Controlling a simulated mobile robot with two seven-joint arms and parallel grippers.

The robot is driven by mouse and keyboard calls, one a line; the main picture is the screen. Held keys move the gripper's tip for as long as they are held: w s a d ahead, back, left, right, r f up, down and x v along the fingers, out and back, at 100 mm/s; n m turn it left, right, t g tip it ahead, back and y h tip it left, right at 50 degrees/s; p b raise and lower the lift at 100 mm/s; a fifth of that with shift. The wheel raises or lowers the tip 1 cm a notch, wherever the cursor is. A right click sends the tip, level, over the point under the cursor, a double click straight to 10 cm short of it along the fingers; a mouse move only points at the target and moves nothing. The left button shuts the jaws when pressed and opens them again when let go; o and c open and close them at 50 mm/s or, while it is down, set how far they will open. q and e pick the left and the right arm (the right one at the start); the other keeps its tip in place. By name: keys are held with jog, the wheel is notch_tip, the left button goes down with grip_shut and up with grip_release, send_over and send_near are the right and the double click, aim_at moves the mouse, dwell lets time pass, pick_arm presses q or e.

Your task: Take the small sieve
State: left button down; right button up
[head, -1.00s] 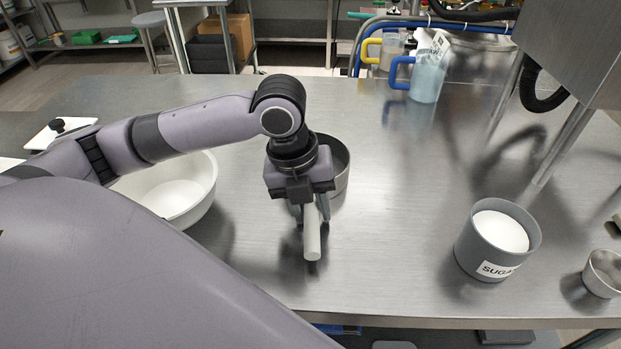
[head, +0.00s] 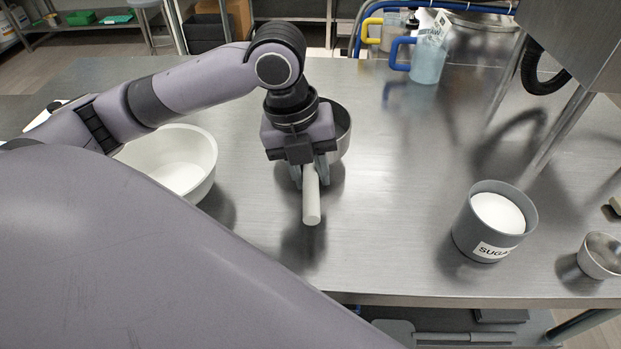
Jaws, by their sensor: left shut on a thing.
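The small sieve shows as a round metal bowl (head: 338,140) with a pale grey handle (head: 311,207) that points toward me. My left gripper (head: 311,177) is shut on the handle, its fingers on either side of it. The sieve is held a little above the table, with a dark shadow below the handle. My gripper and wrist hide much of the bowl and its mesh. My right gripper is not in view.
A white bowl (head: 190,160) stands left of the sieve, partly behind my left arm. A grey sugar tub (head: 480,225) and a small metal cup (head: 600,255) stand at the right. A blue-handled jug (head: 427,62) is at the back. The middle of the steel table (head: 400,180) is clear.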

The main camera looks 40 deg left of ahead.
pick_arm(q)
notch_tip(320, 180, up, 16)
jog(key=p, duration=0.2)
jog(key=c, duration=1.4)
grip_release()
jog(key=shift+c, duration=0.2)
grip_shut()
